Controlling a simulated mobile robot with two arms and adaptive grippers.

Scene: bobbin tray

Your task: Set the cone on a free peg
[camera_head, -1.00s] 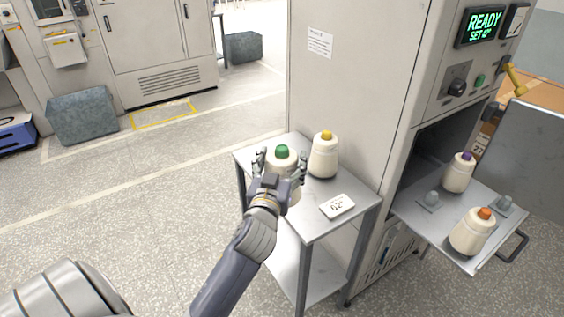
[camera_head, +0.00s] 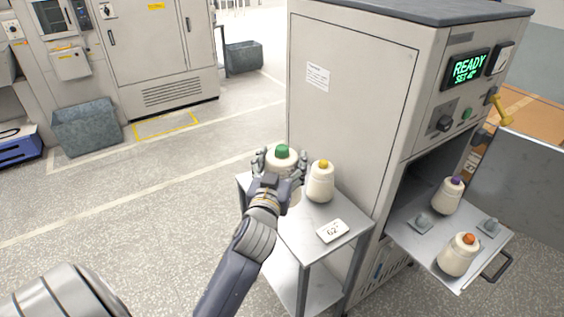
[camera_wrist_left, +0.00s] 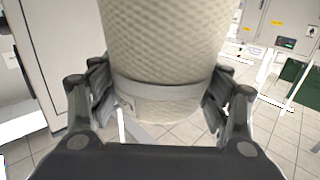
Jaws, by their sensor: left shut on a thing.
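My left gripper (camera_head: 279,168) is shut on the cream cone with a green top (camera_head: 283,152). It holds this cone upright, level in the picture with the far left corner of the small table, apparently above it. In the left wrist view the cone's woven body (camera_wrist_left: 168,40) fills the space between the fingers (camera_wrist_left: 160,105). The pull-out tray (camera_head: 452,226) has two bare grey pegs, one at the left (camera_head: 422,223) and one at the right (camera_head: 489,228). A purple-topped cone (camera_head: 447,197) stands at its back and an orange-topped cone (camera_head: 459,257) at its front. My right gripper is not in view.
A yellow-topped cone (camera_head: 320,184) stands on the small table (camera_head: 300,222), close right of the held cone. A white label block (camera_head: 332,231) lies there too. The cabinet's side wall (camera_head: 345,120) rises behind. An open door (camera_head: 520,185) flanks the tray at right.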

